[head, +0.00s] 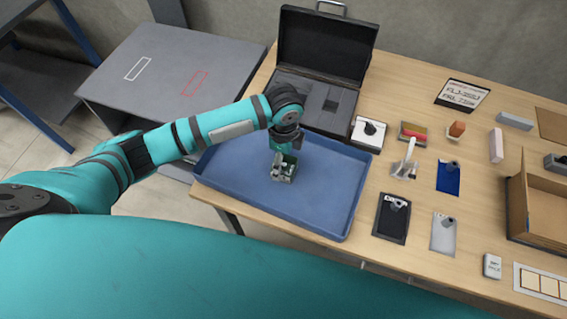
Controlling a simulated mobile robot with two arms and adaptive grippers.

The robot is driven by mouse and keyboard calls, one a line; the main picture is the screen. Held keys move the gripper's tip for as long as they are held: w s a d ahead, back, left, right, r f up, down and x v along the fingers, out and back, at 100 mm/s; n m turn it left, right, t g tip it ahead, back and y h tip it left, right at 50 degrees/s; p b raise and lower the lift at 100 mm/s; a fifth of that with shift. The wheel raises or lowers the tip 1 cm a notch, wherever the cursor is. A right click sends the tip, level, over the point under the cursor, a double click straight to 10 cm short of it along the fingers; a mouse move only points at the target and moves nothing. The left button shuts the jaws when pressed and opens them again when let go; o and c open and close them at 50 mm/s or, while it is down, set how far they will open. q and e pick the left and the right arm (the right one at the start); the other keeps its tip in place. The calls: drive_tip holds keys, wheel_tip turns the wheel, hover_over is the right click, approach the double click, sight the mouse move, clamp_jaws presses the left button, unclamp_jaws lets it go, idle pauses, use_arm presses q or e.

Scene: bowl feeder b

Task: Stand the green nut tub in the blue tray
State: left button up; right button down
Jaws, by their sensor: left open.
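The blue tray (323,213) lies on the wooden table at its left end. A small green nut tub (284,175) with light contents is inside the tray, left of its middle. It looks upright on the tray floor, though its base is small and hard to make out. My left gripper (285,158) points down from above at the tub, with its open fingers right at the tub's upper part. The fingers hide some of the tub. I cannot tell whether they touch it. My right gripper is not in view.
An open black case (325,50) stands behind the tray. Right of the tray are a white box with a black knob (370,131), a dark plate (391,218) and a white-handled item (405,160). A cardboard box (540,210) sits far right. The tray's right half is bare.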

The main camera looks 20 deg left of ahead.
sight(283, 171)
use_arm(q)
wheel_tip(283, 171, up, 8)
drive_tip(key=shift+b, duration=0.35)
idle(0.4)
